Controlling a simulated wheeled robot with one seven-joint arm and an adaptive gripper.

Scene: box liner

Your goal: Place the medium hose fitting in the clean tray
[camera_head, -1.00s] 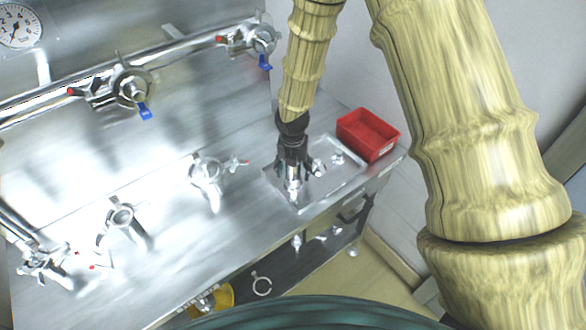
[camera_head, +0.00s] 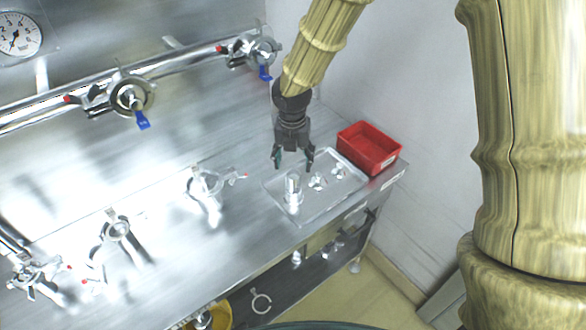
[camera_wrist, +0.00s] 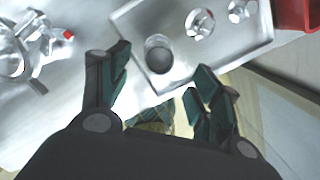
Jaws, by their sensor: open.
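A shallow, shiny metal tray (camera_head: 325,205) lies on the right part of the steel bench. The tallest fitting (camera_head: 293,188), a shiny cylinder, stands upright near its left end. Two smaller shiny fittings, one in the middle (camera_head: 317,181) and one further right (camera_head: 339,171), are also in it. I cannot tell by size name which is the medium one. My gripper (camera_head: 293,163) is open and empty just above the tall fitting, apart from it. In the wrist view, the tall fitting (camera_wrist: 158,54) shows end-on beyond the open fingers, inside the tray (camera_wrist: 178,82).
A red bin (camera_head: 369,147) stands behind the tray's right end. Several clamp fittings, including one with a red tip (camera_head: 207,184), stand on the bench to the left. A pipe with valves (camera_head: 130,95) runs along the back wall. A lower shelf holds more parts.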

